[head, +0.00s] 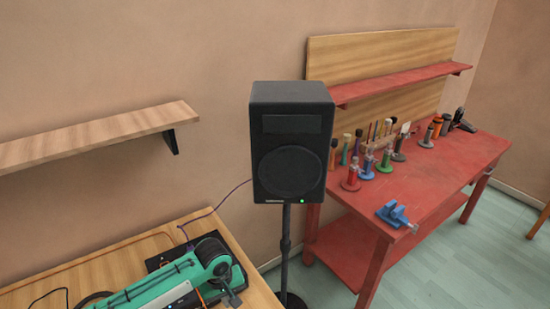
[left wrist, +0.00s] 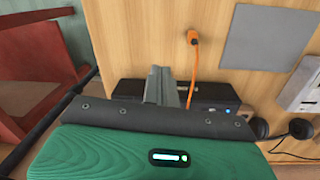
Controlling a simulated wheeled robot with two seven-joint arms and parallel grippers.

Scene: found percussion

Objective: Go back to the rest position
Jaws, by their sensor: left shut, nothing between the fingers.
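My left arm, green with a dark wrist (head: 212,256), reaches in at the lower left of the head view over the wooden table. In the left wrist view the grey fingers of my left gripper (left wrist: 160,86) are together and hold nothing. They show in front of a black box (left wrist: 212,94) on the tabletop; whether they touch it I cannot tell. My right gripper is in neither view.
A black speaker (head: 290,150) on a stand is right of the wooden table (head: 95,262). A red workbench (head: 440,180) with tools and a blue vise (head: 396,214) stands further right. A wall shelf (head: 95,135) is at left. An orange cable (left wrist: 192,60) and headphones (left wrist: 300,128) lie near the gripper.

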